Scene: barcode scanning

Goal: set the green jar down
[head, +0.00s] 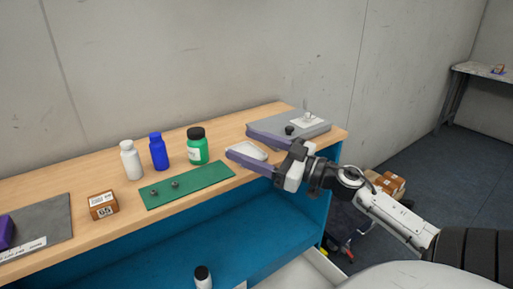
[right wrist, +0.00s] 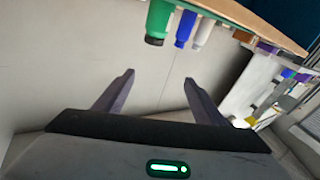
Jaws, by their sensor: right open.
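The green jar (head: 198,150), with a black lid and white label, stands upright on the wooden tabletop just behind the green mat (head: 188,186). It also shows upside down at the top of the right wrist view (right wrist: 159,18). My right gripper (head: 238,143) is open and empty, to the right of the jar and apart from it. In the right wrist view its fingers (right wrist: 159,77) are spread with nothing between them. My left gripper is not in view.
A blue bottle (head: 158,152) and a white bottle (head: 131,160) stand left of the jar. A brown box (head: 102,205) sits near the front edge. A white object (head: 250,150) and a grey device (head: 300,128) are at the right. Small dark pieces lie on the mat.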

